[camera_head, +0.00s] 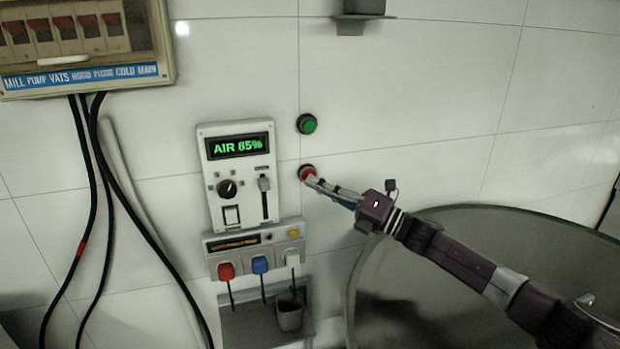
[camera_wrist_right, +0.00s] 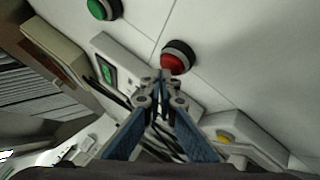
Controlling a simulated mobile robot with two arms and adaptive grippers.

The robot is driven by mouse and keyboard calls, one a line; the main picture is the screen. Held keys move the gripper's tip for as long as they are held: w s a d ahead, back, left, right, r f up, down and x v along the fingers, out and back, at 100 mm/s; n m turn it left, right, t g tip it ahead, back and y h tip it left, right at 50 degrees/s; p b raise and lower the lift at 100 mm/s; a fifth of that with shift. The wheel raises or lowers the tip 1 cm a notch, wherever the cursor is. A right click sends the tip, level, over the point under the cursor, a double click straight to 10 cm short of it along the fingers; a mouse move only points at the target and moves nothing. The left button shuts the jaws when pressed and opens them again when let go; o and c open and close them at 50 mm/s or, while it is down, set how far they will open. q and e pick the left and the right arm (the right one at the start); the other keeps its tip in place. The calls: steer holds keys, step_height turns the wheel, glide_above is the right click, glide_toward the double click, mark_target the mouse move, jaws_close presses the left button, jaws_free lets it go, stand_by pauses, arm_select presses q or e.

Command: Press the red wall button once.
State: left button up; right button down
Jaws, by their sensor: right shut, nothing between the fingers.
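The red wall button (camera_head: 307,173) sits in a dark round collar on the white tiled wall, right of the control panel. My right gripper (camera_head: 312,181) is shut and empty, with its fingertips right at the button in the head view, overlapping its lower edge. In the right wrist view the red button (camera_wrist_right: 176,58) shows just beyond the shut fingertips (camera_wrist_right: 162,75). I cannot tell whether the tips touch it. My left gripper is in neither view.
A green button (camera_head: 307,124) is directly above the red one. A panel reading AIR 85% (camera_head: 237,177) and a socket box (camera_head: 256,249) are to the left. A large round metal vessel (camera_head: 480,265) stands below my right arm.

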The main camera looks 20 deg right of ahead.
steer(key=shift+w+b, duration=0.3)
steer(key=shift+w, duration=0.15)
stand_by(0.3)
steer(key=shift+s, duration=0.85)
steer(key=shift+s, duration=0.1)
steer(key=shift+s+d, duration=0.1)
steer(key=shift+s, duration=2.3)
steer(key=shift+p, duration=0.3)
